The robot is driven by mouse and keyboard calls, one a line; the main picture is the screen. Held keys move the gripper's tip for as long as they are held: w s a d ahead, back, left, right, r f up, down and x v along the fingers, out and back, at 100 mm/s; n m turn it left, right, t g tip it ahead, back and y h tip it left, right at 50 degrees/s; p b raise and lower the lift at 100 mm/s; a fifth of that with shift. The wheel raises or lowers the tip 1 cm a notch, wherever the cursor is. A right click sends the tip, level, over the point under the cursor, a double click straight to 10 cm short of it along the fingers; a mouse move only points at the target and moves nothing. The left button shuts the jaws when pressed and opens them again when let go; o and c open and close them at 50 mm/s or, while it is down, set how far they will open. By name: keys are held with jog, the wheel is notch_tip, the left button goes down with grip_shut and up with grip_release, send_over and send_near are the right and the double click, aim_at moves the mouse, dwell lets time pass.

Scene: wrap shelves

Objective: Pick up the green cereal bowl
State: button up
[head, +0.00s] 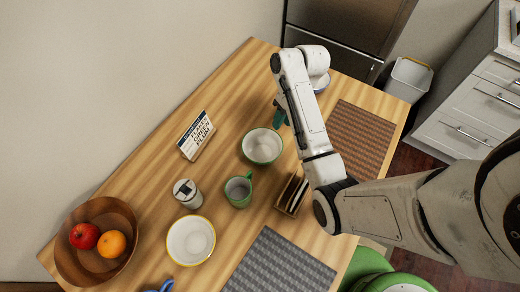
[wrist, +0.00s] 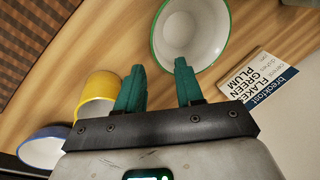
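The green cereal bowl (head: 262,146) is white inside with a green rim and stands upright on the wooden table. It also shows at the top of the wrist view (wrist: 190,32), cut off by the frame edge. My gripper (wrist: 158,66) has two teal fingers that stand apart with nothing between them. In the wrist view the fingertips are just short of the bowl's near rim. In the head view my gripper (head: 281,115) is beyond the bowl, towards the upper right, and mostly hidden by my arm.
A green mug (head: 239,190) and a wooden caddy (head: 281,204) stand close below the bowl. A sign (head: 195,135) stands to its left. A yellow-rimmed bowl (head: 191,240) and a fruit bowl (head: 75,258) lie farther off. The wrist view shows a yellow mug (wrist: 94,92) and a blue-rimmed bowl (wrist: 42,150).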

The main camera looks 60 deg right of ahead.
aim_at(277, 138)
jog(key=shift+b+x, duration=0.65)
jog(key=shift+x, duration=3.85)
jog(key=shift+s+d+f, duration=0.1)
jog(key=shift+s+d, duration=0.05)
jog(key=shift+s, duration=0.05)
grip_shut()
